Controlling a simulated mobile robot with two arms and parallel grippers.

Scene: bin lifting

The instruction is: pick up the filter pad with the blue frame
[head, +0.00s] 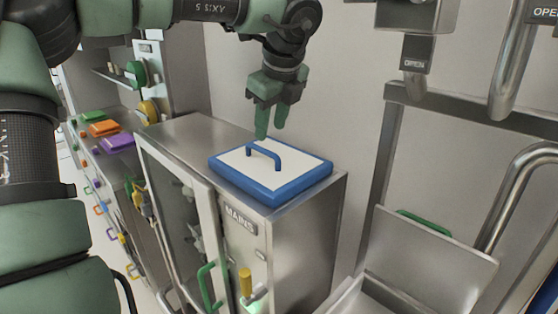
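The filter pad (300,167) is a flat white square in a thick blue frame (277,196), with a blue arched handle (264,152) on top. It lies flat on the steel cabinet top in the middle of the head view. My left gripper (270,132) points down just above and behind the handle as seen in the picture. Its two green fingers are apart, with nothing seen between them. It looks clear of the handle, though the exact gap is hard to judge. My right gripper is not in view.
The steel cabinet (180,133) has a glass door and a "MAINS" label (240,217). Green, orange and purple pads (117,142) lie on a unit at left. An open steel bin lid (430,255) and curved pipes (510,190) stand at right. A wall is close behind.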

